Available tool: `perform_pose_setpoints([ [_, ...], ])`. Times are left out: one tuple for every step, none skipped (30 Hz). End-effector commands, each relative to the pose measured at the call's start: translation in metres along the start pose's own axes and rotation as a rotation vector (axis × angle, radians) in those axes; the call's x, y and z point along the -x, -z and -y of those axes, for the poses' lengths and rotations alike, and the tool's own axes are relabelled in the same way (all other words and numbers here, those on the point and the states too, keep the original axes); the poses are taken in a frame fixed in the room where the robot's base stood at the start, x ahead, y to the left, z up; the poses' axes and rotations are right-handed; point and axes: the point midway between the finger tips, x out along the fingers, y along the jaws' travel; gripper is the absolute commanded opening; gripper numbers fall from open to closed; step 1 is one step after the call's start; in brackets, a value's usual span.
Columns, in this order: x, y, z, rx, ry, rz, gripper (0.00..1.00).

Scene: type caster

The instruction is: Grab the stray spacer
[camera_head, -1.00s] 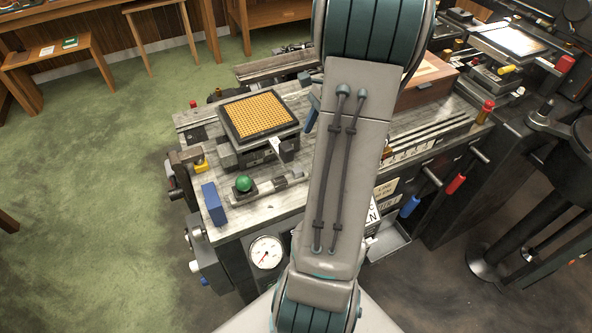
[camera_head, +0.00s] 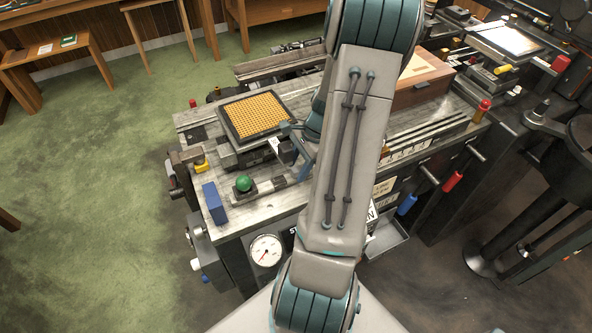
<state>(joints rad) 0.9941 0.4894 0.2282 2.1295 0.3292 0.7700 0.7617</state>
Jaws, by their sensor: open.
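My gripper (camera_head: 291,149) shows beside my forearm, at the right edge of the yellow-grid matrix plate (camera_head: 256,115). Its blue-grey fingers are apart, one near the plate's corner and one lower down. A small dark block (camera_head: 287,151) and a pale angled piece (camera_head: 274,144) appear near or between the fingers; I cannot tell whether they touch. I cannot say for sure which piece is the stray spacer. A blue rectangular block (camera_head: 214,203) stands apart at the bench's front left corner. My arm hides the bench's middle.
A green ball knob (camera_head: 243,184) stands on a slide in front of the plate. A round gauge (camera_head: 266,250) is on the bench front. A wooden box (camera_head: 420,84) and long rails lie right of my arm. Green floor (camera_head: 100,200) is open at left.

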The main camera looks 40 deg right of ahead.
Motion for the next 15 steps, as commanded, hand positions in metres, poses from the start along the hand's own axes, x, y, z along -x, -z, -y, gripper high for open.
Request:
perform_pose_setpoints([
  [-0.0001,0.0001,0.0,0.0,0.0,0.0,0.45],
  [0.0,0.0001,0.0,0.0,0.0,0.0,0.45],
  [0.0,0.0001,0.0001,0.0,0.0,0.0,0.45],
  [0.0,0.0001,0.0001,0.0,0.0,0.0,0.45],
  [0.0001,0.0001,0.0001,0.0,0.0,0.0,0.37],
  [0.0001,0.0001,0.0001,0.0,0.0,0.0,0.26],
  [0.0001,0.0001,0.0001,0.0,0.0,0.0,0.18],
  [0.0002,0.0001,0.0001,0.0,0.0,0.0,0.09],
  [0.0002,0.0001,0.0001,0.0,0.0,0.0,0.0],
  [0.0002,0.0001,0.0001,0.0,0.0,0.0,0.0],
  [0.0003,0.0001,0.0002,0.0,0.0,0.0,0.0],
  [0.0004,0.0001,0.0002,0.0,0.0,0.0,0.0],
  [0.0004,0.0001,0.0002,0.0,0.0,0.0,0.0],
  [0.0004,0.0,0.0002,0.0,0.0,0.0,0.0],
  [0.0004,0.0,0.0003,0.0,0.0,0.0,0.0],
])
